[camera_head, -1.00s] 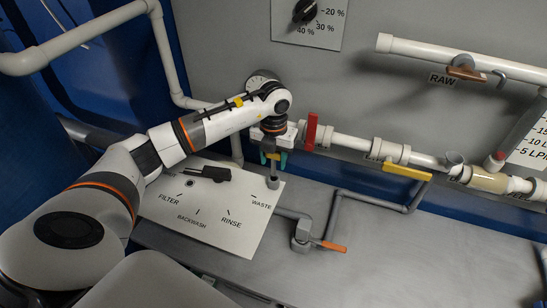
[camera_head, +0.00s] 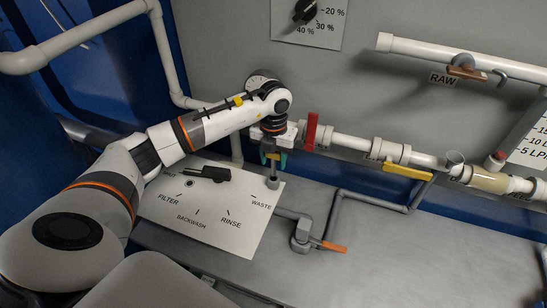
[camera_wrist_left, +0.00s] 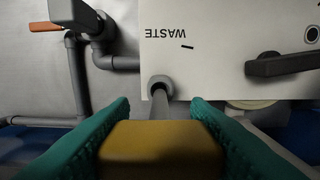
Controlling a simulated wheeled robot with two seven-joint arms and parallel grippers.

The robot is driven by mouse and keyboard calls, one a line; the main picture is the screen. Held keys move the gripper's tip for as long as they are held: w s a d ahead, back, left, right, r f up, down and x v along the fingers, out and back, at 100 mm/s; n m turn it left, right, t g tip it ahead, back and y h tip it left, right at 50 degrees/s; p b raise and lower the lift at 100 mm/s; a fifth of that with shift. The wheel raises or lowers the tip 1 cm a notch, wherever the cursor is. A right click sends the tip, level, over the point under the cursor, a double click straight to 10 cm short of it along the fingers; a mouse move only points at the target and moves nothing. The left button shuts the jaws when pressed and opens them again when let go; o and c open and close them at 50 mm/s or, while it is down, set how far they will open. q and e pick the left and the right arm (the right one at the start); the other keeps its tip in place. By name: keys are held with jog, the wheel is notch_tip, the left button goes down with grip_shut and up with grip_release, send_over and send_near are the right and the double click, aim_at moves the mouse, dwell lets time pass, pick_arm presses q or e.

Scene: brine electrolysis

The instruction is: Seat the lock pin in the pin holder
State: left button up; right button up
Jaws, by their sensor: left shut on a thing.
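My left gripper (camera_head: 273,158) is shut on the lock pin, with a teal finger on each side of its yellow block (camera_wrist_left: 160,148). In the left wrist view the pin's grey shaft (camera_wrist_left: 160,108) runs away from the block to a round grey pin holder (camera_wrist_left: 160,84) at the edge of the white label plate. In the head view the pin holder (camera_head: 273,183) is directly below the gripper, and the pin looks about upright. The shaft's tip is at the holder's mouth; I cannot tell how deep it sits. My right gripper is not in view.
The white plate (camera_head: 235,238) with a black selector handle (camera_head: 208,173) lies left of the holder. A red valve handle (camera_head: 310,132) is close right of the gripper. Grey piping with an orange handle (camera_head: 334,247) is lower right. Bare grey surface (camera_head: 420,260) lies beyond.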

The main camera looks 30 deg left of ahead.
aim_at(273, 169)
pick_arm(q)
jog(key=shift+f+b, duration=0.5)
jog(key=shift+f, duration=0.05)
jog(key=shift+f+b, duration=0.65)
dwell(1.3)
jog(key=shift+f+b, duration=0.95)
jog(key=shift+f, duration=0.1)
dwell(1.5)
jog(key=o, duration=1.1)
notch_tip(273, 169, up, 12)
jog(key=shift+r+b, duration=0.1)
jog(key=shift+b, duration=1)
